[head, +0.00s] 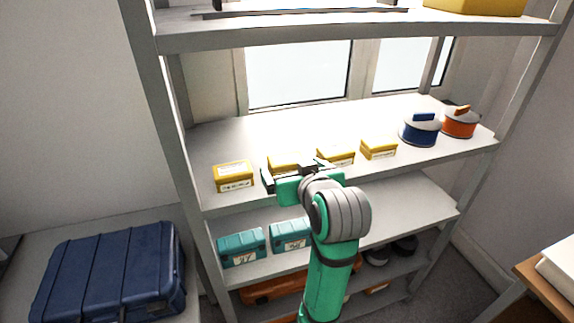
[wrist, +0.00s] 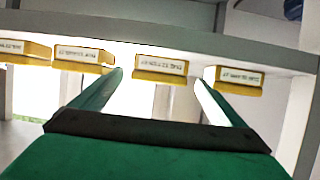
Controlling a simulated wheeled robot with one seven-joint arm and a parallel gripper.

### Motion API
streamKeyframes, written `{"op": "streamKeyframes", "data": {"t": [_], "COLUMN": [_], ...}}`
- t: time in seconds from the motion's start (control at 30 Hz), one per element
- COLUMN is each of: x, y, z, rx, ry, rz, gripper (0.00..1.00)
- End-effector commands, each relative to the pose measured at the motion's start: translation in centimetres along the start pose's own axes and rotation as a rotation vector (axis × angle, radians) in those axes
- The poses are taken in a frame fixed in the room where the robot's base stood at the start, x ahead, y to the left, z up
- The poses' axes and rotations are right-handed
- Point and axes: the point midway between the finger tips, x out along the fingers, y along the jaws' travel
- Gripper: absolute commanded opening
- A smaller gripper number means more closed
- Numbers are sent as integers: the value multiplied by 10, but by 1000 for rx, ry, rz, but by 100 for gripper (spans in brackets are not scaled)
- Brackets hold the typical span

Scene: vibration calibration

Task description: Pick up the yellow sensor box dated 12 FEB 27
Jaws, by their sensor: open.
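Several yellow sensor boxes with white labels stand in a row on the middle shelf: the leftmost box (head: 233,176), the second (head: 284,162), the third (head: 337,156) and the rightmost (head: 379,149). The label dates are too small to read, so I cannot tell which is 12 FEB 27. My gripper (head: 293,170) is open in front of the second box and partly hides it. In the wrist view, which looks upside down, that box (wrist: 160,68) shows between the open fingertips (wrist: 158,78), with the leftmost box (wrist: 233,78) to its right. Nothing is held.
The shelf (head: 270,130) is clear behind the boxes. A blue-topped reel (head: 420,132) and an orange reel (head: 459,124) stand at its right end. An upper shelf board (head: 350,30) spans above. Teal cases (head: 241,249) sit below. A blue case (head: 110,275) lies at left.

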Motion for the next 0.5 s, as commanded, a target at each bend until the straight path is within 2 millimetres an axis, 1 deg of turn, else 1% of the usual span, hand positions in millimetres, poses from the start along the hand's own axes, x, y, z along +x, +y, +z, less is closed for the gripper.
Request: {"op": "streamKeyframes", "data": {"t": [0.07, 0.3, 0.4, 0.5], "x": [6, 39, 48, 52], "y": [0, 1, 1, 1], "z": [-1, -5, -5, -5], "rx": [0, 2, 1, 0], "ry": [-1, -3, -1, -1], "rz": [-1, -2, -2, -1], "gripper": [94, 94, 94, 94]}}
